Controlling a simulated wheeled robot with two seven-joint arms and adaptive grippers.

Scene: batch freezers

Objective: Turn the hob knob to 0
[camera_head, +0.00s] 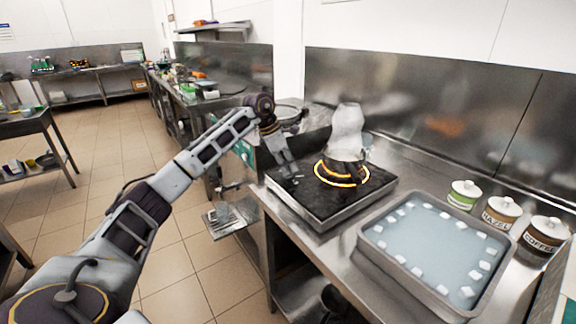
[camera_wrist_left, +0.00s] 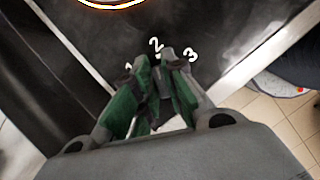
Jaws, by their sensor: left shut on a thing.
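The black hob (camera_head: 312,208) stands on the steel counter, its ring (camera_head: 343,184) glowing orange. My left gripper (camera_head: 290,172) reaches down to the hob's left corner. In the left wrist view its green-padded fingers (camera_wrist_left: 160,85) are shut on the dark hob knob (camera_wrist_left: 158,102), which they mostly cover. White digits 1, 2 and 3 (camera_wrist_left: 157,46) show just beyond the fingertips. No 0 is visible, and the knob's pointer is hidden. My right gripper is not in view.
A steel tray (camera_head: 372,250) with pale liquid and several white cubes lies close to the hob's right. Several lidded jars (camera_head: 503,213) stand at the right, before a steel splashback (camera_head: 435,105). Open tiled floor (camera_head: 185,250) lies to the left.

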